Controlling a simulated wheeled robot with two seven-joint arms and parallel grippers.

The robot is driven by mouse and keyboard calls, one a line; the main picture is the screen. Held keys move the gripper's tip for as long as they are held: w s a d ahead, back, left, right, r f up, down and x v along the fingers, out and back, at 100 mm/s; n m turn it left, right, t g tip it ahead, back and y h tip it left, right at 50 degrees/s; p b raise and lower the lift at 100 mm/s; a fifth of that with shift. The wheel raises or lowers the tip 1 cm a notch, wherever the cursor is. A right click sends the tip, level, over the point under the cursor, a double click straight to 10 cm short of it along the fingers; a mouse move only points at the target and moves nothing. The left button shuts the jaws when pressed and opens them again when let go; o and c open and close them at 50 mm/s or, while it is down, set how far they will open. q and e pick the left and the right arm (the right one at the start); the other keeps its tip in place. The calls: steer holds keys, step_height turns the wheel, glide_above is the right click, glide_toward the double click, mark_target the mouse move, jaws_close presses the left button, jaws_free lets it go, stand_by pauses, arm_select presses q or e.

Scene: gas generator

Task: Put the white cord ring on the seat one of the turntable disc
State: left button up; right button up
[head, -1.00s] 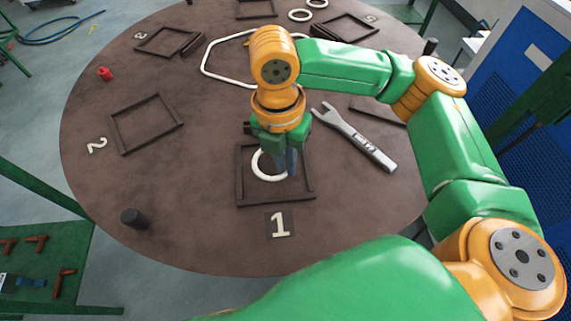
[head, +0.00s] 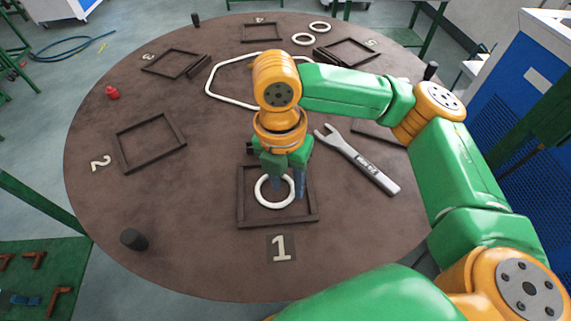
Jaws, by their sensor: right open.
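The white cord ring (head: 259,200) lies inside the dark square frame of seat one (head: 277,224), beside the white number 1 (head: 281,248) on the brown turntable disc (head: 190,225). My right gripper (head: 288,188) points down over this seat. Its fingers are apart, at the ring's right side and close above it. I cannot tell whether a finger touches the ring. My left gripper is not in view.
A grey wrench (head: 358,160) lies right of seat one. A white cord loop (head: 212,83) lies behind my right arm. Two white rings (head: 303,39) lie at the back. A black peg (head: 134,239) stands front left, and a red object (head: 112,93) sits further left.

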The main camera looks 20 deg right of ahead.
step_height(320, 180, up, 10)
steer(key=p, duration=0.1)
steer(key=shift+w+a, duration=0.2)
steer(key=shift+a, duration=0.1)
